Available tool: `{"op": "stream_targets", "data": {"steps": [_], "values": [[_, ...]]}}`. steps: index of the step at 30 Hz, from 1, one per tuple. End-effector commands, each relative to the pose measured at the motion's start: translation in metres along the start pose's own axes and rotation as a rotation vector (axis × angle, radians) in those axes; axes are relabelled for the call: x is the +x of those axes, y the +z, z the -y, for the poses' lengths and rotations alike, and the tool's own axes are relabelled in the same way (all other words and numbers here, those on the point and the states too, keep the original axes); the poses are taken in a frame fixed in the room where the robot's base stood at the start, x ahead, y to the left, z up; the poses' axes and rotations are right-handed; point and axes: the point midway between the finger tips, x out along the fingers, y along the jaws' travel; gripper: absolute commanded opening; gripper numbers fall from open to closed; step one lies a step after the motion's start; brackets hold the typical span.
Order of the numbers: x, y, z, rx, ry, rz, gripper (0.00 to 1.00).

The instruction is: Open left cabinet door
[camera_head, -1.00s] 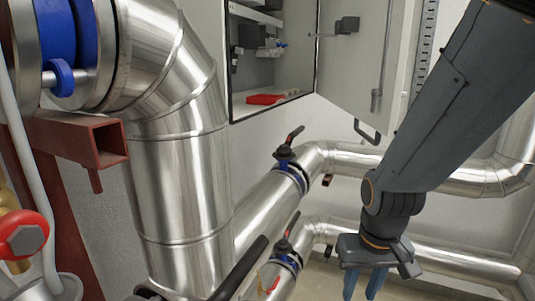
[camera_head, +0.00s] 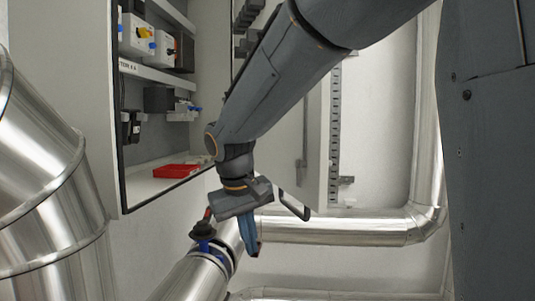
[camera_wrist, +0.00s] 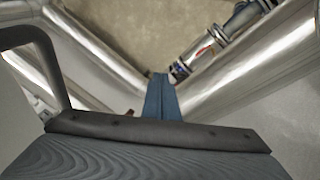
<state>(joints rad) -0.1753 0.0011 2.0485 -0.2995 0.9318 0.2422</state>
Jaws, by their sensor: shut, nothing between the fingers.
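The wall cabinet (camera_head: 165,185) stands open in the head view, with devices and a red tray inside. An open door panel (camera_head: 313,165) extends to its right, partly hidden behind my arm. A dark bent handle (camera_head: 296,206) shows at the panel's lower edge. My gripper (camera_head: 250,243) is shut and empty, its blue fingers pointing down just left of and below this handle. The wrist view shows the shut fingers (camera_wrist: 162,98) and a dark bent bar (camera_wrist: 52,62) at left, apparently the handle, apart from the fingertips. I cannot tell whether the grey surface left of the cabinet is another door.
Large metal pipes fill the lower left (camera_head: 50,200) and run along the wall at right (camera_head: 340,230). A valve (camera_head: 203,235) with a dark top and blue band sits below the cabinet, close to my gripper. The wrist view shows pipes (camera_wrist: 240,75) beneath the fingers.

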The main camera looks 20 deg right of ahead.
Motion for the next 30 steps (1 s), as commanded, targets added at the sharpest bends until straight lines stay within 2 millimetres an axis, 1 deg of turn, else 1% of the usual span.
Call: {"op": "stream_targets", "data": {"steps": [1,2,3,5,6,9,12,13,15,16,19,23,30], "values": [[-0.037,-0.025,-0.004,0.002,0.04,-0.033,0.0],[-0.058,-0.036,-0.007,0.01,0.068,-0.047,0.0],[-0.087,-0.049,-0.013,0.024,0.104,-0.066,0.0],[-0.128,-0.064,-0.021,0.052,0.156,-0.095,0.0],[-0.154,-0.071,-0.026,0.074,0.186,-0.113,0.0],[-0.208,-0.081,-0.037,0.129,0.244,-0.151,0.0],[-0.242,-0.084,-0.045,0.173,0.28,-0.175,0.0],[-0.249,-0.084,-0.047,0.183,0.288,-0.18,0.0],[-0.258,-0.084,-0.049,0.196,0.297,-0.185,0.0],[-0.259,-0.084,-0.05,0.199,0.3,-0.186,0.0],[-0.254,-0.085,-0.053,0.202,0.303,-0.185,0.0],[-0.237,-0.086,-0.059,0.202,0.302,-0.182,0.0],[-0.192,-0.093,-0.074,0.2,0.303,-0.18,0.0]]}}
